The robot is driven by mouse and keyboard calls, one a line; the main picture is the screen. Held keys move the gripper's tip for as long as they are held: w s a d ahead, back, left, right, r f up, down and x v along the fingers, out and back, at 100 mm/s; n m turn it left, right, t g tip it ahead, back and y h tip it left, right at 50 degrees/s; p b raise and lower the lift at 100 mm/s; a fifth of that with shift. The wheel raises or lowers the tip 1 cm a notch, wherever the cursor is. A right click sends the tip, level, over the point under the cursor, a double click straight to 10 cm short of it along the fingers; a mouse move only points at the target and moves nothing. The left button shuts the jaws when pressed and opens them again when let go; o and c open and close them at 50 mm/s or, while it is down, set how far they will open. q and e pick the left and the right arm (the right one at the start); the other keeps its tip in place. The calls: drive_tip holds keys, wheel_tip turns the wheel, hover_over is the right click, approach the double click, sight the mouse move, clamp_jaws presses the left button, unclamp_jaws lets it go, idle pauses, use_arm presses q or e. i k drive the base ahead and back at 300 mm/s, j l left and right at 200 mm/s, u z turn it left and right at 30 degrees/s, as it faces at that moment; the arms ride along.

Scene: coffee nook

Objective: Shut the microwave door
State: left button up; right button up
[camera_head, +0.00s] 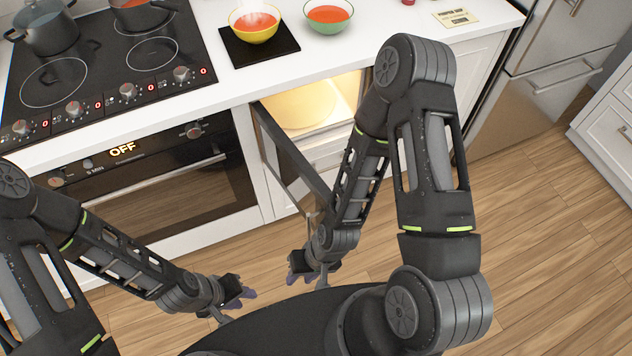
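The microwave is built in below the counter, and its lit interior with a pale round plate (300,104) shows. Its dark door (290,155) stands open, swung out from the left side toward me. My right gripper (299,272) is low, just beyond the door's near end. I cannot tell whether it touches the door. My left gripper (240,297) is further left, in front of the oven and apart from the door. Both grippers are small and partly hidden by their wrists, so their finger opening is unclear. My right arm covers the right part of the microwave.
The oven (150,190) with a display reading OFF is left of the microwave. On the counter above are a yellow bowl (254,35) on a black mat (232,48), a green bowl (328,28) and a cooktop (60,80) with pots. Wooden floor (540,230) is clear at right.

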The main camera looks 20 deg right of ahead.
sight(304, 187)
drive_tip(key=k+z, duration=0.15)
drive_tip(key=z, duration=0.3)
drive_tip(key=k+u, duration=0.1)
drive_tip(key=u, duration=0.3)
drive_tip(key=k+u, duration=0.15)
drive_tip(key=u, duration=0.25)
drive_tip(key=k+j+u, duration=0.1)
drive_tip(key=u, duration=0.25)
